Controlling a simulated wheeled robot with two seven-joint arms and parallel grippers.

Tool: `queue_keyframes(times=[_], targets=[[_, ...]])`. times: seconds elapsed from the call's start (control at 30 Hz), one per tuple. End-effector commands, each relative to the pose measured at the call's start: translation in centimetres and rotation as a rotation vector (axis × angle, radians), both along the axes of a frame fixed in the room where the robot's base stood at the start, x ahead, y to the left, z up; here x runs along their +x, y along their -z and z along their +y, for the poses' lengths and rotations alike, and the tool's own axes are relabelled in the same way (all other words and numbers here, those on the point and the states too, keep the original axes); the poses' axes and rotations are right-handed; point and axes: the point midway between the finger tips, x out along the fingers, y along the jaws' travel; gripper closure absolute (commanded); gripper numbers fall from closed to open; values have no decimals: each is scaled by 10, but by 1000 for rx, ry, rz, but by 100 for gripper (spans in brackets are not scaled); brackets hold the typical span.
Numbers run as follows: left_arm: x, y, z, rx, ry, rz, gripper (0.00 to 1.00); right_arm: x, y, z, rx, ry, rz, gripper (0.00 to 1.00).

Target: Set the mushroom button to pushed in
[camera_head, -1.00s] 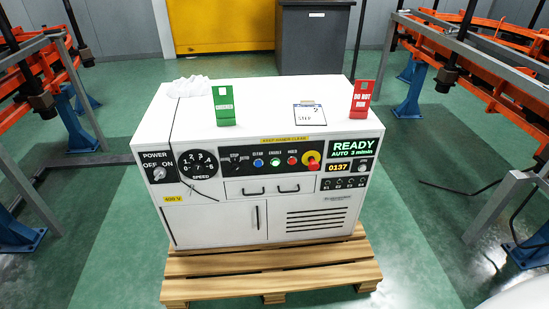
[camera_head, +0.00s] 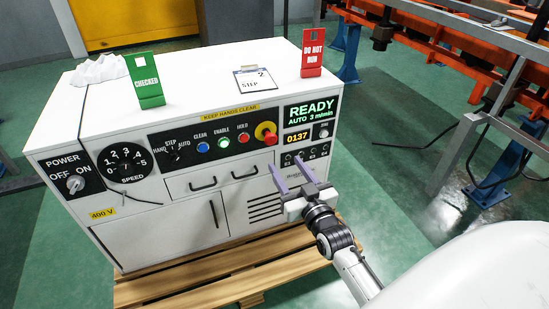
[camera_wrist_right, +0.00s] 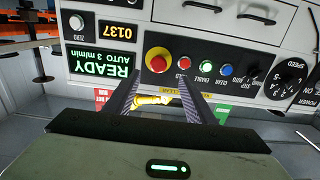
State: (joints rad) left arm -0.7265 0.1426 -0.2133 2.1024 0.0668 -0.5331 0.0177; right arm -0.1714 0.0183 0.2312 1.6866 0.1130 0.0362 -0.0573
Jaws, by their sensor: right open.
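The mushroom button (camera_head: 266,132) is a red knob on a yellow round plate, at the right part of the white cabinet's front panel. In the right wrist view the button (camera_wrist_right: 157,60) shows upside down, above and between the fingers, and stands out from its plate. I cannot tell whether it is pushed in. My right gripper (camera_head: 291,176) is open and empty, below and a little right of the button, apart from it. Its fingers also show in the right wrist view (camera_wrist_right: 156,92). My left gripper is not in view.
Beside the button are the hold, enable and clear buttons (camera_head: 223,142) and a READY display (camera_head: 312,110). Two drawer handles (camera_head: 245,172) stick out below. A green tag (camera_head: 147,82), a card (camera_head: 255,79) and a red tag (camera_head: 313,55) are on the white cabinet's top (camera_head: 200,75).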

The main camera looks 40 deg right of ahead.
Motion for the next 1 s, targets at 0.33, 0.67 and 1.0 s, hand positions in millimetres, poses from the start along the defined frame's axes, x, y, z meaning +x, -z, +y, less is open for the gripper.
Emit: queue_keyframes(times=[0.33,0.67,1.0], targets=[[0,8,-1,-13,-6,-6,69,54,-3,-16,-3,7,-16,50],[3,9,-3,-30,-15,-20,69,96,-3,-26,-2,6,-13,50],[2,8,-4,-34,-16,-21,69,100,-3,-27,-2,6,-11,50]])
